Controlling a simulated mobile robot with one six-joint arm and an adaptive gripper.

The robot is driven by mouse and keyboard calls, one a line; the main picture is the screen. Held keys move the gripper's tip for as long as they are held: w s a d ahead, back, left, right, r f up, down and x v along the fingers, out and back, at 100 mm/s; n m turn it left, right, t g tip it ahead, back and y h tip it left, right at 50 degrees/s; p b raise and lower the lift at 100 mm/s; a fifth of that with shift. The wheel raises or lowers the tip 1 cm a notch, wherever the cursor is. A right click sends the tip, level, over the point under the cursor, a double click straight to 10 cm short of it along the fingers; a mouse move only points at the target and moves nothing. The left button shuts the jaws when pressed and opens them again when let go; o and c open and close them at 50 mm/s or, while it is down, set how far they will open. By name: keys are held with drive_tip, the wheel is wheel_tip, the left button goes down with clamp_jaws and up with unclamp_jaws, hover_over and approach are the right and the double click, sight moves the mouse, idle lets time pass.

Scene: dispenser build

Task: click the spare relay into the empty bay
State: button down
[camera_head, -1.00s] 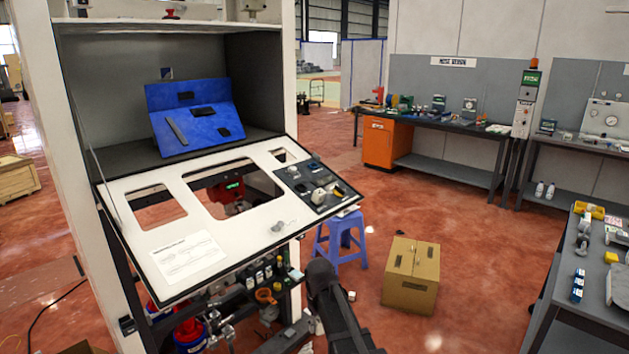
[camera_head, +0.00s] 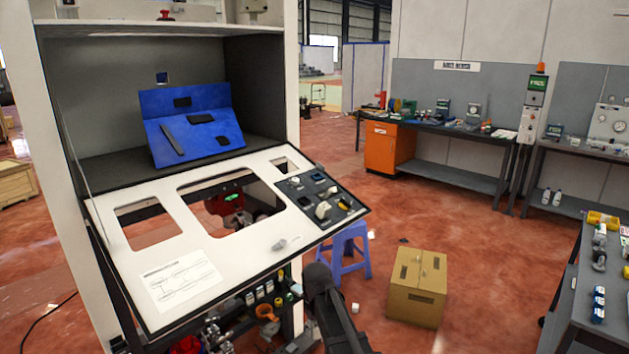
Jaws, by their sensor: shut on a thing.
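A dark link of my own arm (camera_head: 333,308) rises from the bottom edge, right of the tilted white panel. My gripper is not visible; the panel or the frame edge may hide it. A row of small modules (camera_head: 265,291), dark with pale parts, shows under the panel's lower right edge and may be the relay row. It is too small and partly covered to tell an empty bay. I cannot identify the spare relay.
The white panel (camera_head: 125,262) with cutouts slopes out from the cabinet, with a small grey piece (camera_head: 279,244) on it. A blue sloped stand (camera_head: 205,152) sits behind it. A blue stool (camera_head: 351,262) and cardboard box (camera_head: 418,296) stand on the floor at right.

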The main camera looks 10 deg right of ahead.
drive_tip(key=shift+d+r, duration=0.1)
drive_tip(key=shift+d, duration=0.1)
